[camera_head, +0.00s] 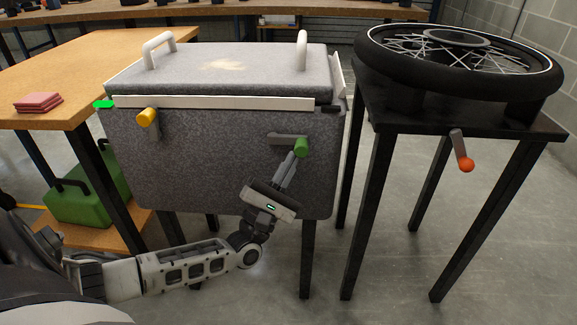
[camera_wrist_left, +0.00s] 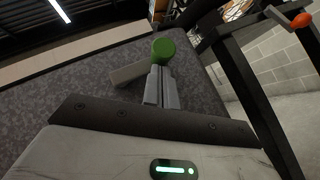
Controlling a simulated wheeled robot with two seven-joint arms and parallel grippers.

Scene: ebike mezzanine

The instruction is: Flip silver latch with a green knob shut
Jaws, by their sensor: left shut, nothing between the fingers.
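The green knob (camera_head: 301,147) is on the right end of a silver latch (camera_head: 283,138) on the front of a grey speckled case. The latch lies roughly level in the head view. My right gripper is not in view.
The grey case (camera_head: 220,175) has a lid with two white handles. A black stand with a spoked wheel (camera_head: 459,62) and an orange-knobbed lever (camera_head: 465,163) stands at right. A wooden table (camera_head: 80,80) is at left, with a green box (camera_head: 90,200) below it.

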